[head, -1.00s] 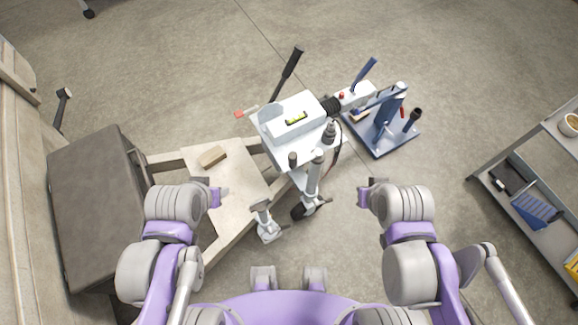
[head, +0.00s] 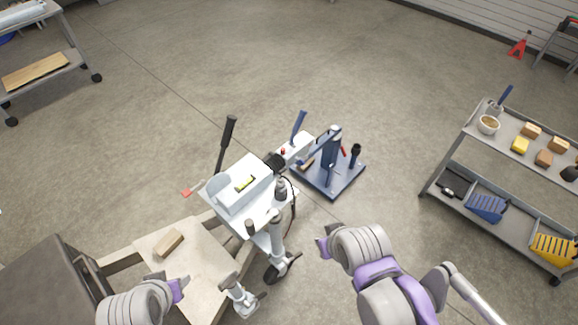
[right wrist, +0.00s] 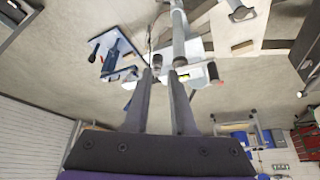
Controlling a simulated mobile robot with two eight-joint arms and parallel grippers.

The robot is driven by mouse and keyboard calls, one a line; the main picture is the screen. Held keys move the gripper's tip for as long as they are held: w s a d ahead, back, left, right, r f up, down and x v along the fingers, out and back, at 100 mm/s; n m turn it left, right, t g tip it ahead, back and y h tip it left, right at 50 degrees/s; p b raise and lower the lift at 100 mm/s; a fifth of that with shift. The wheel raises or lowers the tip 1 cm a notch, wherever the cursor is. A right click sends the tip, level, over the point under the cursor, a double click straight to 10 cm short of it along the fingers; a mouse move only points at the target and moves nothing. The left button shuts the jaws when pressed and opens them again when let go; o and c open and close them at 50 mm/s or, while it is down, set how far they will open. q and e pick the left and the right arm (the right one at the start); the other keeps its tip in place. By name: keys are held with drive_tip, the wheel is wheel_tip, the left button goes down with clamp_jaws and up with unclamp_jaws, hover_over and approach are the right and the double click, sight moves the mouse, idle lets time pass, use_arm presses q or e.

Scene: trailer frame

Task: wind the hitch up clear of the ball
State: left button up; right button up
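The white trailer hitch assembly (head: 243,190) lies in the middle of the head view, its coupler end (head: 296,148) reaching over a blue stand (head: 335,183). Whether coupler and ball touch is hidden. A silver jockey post (head: 277,232) with a small dark wheel (head: 275,271) stands at the frame's near side; it also shows in the right wrist view (right wrist: 178,35). My right gripper (head: 323,246) is right of the post, apart from it. Its two fingers (right wrist: 163,75) are spread and empty. My left gripper (head: 180,289) is over the wooden deck; its finger gap is unclear.
A wood block (head: 169,243) lies on the deck (head: 205,262). A dark box (head: 45,285) is at lower left. A grey shelf cart (head: 470,140) with bins stands at right. A black-handled lever (head: 226,140) rises left of the hitch. Floor behind the stand is clear.

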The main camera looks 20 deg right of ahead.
drive_tip(key=shift+o, duration=2.3)
drive_tip(key=shift+w+a+r, duration=0.15)
drive_tip(key=shift+w+a, duration=0.1)
drive_tip(key=shift+w, duration=0.05)
drive_tip(key=o, duration=0.7)
drive_tip(key=w+a+g, duration=0.1)
drive_tip(key=w+a, duration=0.1)
drive_tip(key=w+a+n+b, duration=0.1)
drive_tip(key=w+a, duration=0.1)
drive_tip(key=w, duration=0.1)
drive_tip(key=w+a+g, duration=0.1)
drive_tip(key=w+a, duration=0.1)
drive_tip(key=w, duration=0.1)
drive_tip(key=shift+r+n+g, duration=0.25)
drive_tip(key=shift+n+g, duration=0.05)
drive_tip(key=shift+n, duration=0.1)
drive_tip(key=n+g+b, duration=0.1)
drive_tip(key=n+g, duration=0.1)
drive_tip(key=g, duration=0.1)
hover_over(248, 222)
wheel_tip(248, 222, down, 5)
drive_tip(key=shift+s+d+r, duration=0.1)
drive_tip(key=shift+d, duration=0.05)
drive_tip(key=shift+f, duration=0.2)
wheel_tip(248, 222, down, 10)
drive_tip(key=b, duration=0.7)
drive_tip(key=shift+f, duration=0.1)
clamp_jaws()
